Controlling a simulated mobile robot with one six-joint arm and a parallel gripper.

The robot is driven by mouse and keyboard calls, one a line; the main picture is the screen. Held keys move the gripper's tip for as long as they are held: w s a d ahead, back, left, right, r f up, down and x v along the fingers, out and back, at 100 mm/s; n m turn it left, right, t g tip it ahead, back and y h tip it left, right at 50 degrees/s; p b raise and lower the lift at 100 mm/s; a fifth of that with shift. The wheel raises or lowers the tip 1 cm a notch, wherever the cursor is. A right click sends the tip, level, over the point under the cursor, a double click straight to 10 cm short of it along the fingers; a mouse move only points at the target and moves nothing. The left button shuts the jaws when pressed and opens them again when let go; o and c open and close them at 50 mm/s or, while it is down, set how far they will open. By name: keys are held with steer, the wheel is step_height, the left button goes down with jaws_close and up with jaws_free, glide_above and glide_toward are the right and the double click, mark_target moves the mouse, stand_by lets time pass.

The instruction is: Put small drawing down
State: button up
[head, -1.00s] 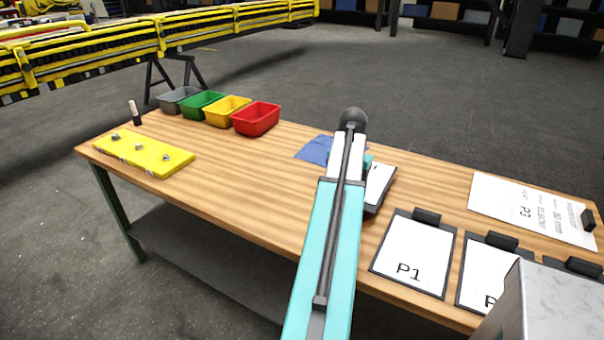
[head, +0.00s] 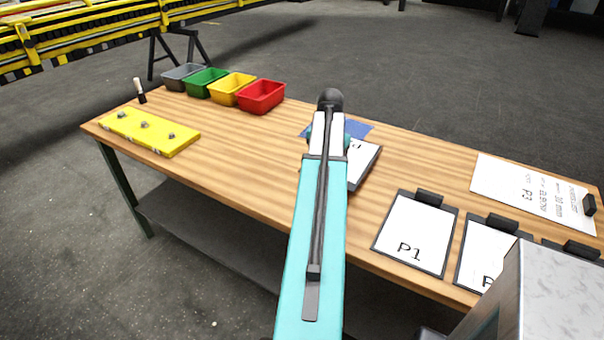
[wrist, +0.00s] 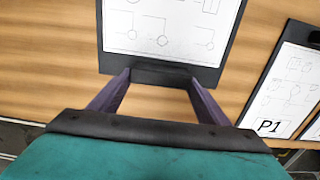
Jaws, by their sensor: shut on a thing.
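The small drawing (wrist: 165,30) is a white sheet with line sketches on a dark clipboard. It is at the top of the wrist view. My gripper (wrist: 160,80) is shut on its near edge, with the purple fingers meeting the dark border. In the head view the drawing (head: 363,163) shows to the right of my arm, partly hidden by it. It is over the middle of the wooden table (head: 230,165). I cannot tell whether it touches the tabletop. My fingers are hidden behind the arm there.
A blue sheet (head: 355,128) lies just behind the drawing. The P1 clipboard (head: 415,235) and another clipboard (head: 487,255) lie to the right, with a larger sheet (head: 530,195) behind. A red bin (head: 262,97) and a yellow block (head: 150,132) are left. The table's left middle is clear.

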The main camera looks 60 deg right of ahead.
steer(key=w, duration=0.2)
steer(key=w+a+p, duration=0.1)
steer(key=w, duration=0.1)
steer(key=w+a, duration=0.1)
steer(key=w, duration=0.1)
steer(key=shift+w+f+p, duration=0.3)
steer(key=shift+p, duration=0.05)
steer(key=shift+w+a, duration=0.1)
steer(key=shift+w, duration=0.45)
steer(key=shift+f+p, duration=1)
steer(key=shift+f, duration=0.8)
steer(key=o, duration=1.3)
steer(key=shift+f, duration=0.1)
steer(key=shift+r+b, duration=1.4)
steer(key=shift+r, duration=4.7)
